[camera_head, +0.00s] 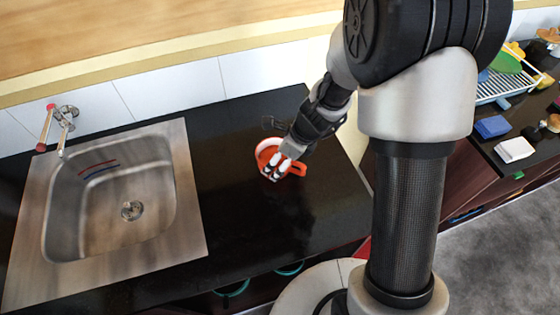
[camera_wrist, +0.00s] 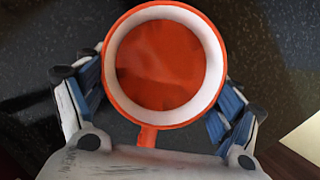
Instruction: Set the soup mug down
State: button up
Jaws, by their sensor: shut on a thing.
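My gripper (camera_head: 281,168) is shut on the mug at the black countertop (camera_head: 240,215). The mug looks upright. I cannot tell whether its base touches the counter, since its underside is hidden.
A steel sink (camera_head: 112,205) with a tap (camera_head: 62,125) is set into the counter on the left. A white dish rack (camera_head: 500,85), a blue sponge (camera_head: 492,127) and a white block (camera_head: 514,150) are at the right. The counter around the mug is mostly clear.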

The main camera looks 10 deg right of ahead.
jog(key=shift+f, duration=0.15)
jog(key=o, duration=1.4)
jog(key=shift+o, duration=0.2)
